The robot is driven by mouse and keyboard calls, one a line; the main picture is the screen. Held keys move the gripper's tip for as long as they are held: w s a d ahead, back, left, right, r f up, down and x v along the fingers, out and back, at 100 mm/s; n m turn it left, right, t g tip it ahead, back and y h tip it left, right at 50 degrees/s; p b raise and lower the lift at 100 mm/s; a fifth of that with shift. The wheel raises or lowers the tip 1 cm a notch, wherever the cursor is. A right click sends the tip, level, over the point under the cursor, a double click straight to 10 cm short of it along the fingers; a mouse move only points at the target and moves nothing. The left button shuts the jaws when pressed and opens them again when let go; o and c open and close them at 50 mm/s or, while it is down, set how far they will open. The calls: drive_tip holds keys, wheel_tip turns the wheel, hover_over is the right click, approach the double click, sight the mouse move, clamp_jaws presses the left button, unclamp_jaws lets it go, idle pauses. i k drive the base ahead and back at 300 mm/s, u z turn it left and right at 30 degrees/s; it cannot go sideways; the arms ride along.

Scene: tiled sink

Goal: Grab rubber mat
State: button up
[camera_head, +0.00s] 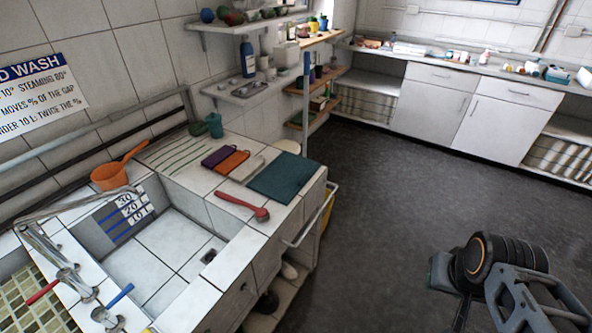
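A flat dark teal mat (280,176), which looks like the rubber mat, lies on the white tiled counter to the right of the sink, near the counter's front right corner. Its whole top face shows and nothing lies on it. Part of my arm, a grey link and a black ribbed joint with an orange ring, shows at the lower right over the dark floor, well apart from the mat. My gripper's fingers do not show in this view.
Purple, orange and pale slabs lie left of the mat; a red-handled tool (245,206) lies in front. The sink basin (165,245) is left. A blue post (306,105) stands behind the mat and a rail (312,220) runs along the counter's right side. The floor (385,210) is clear.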

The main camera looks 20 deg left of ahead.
sight(284, 178)
drive_tip(key=i, duration=1.45)
drive_tip(key=u, duration=3.85)
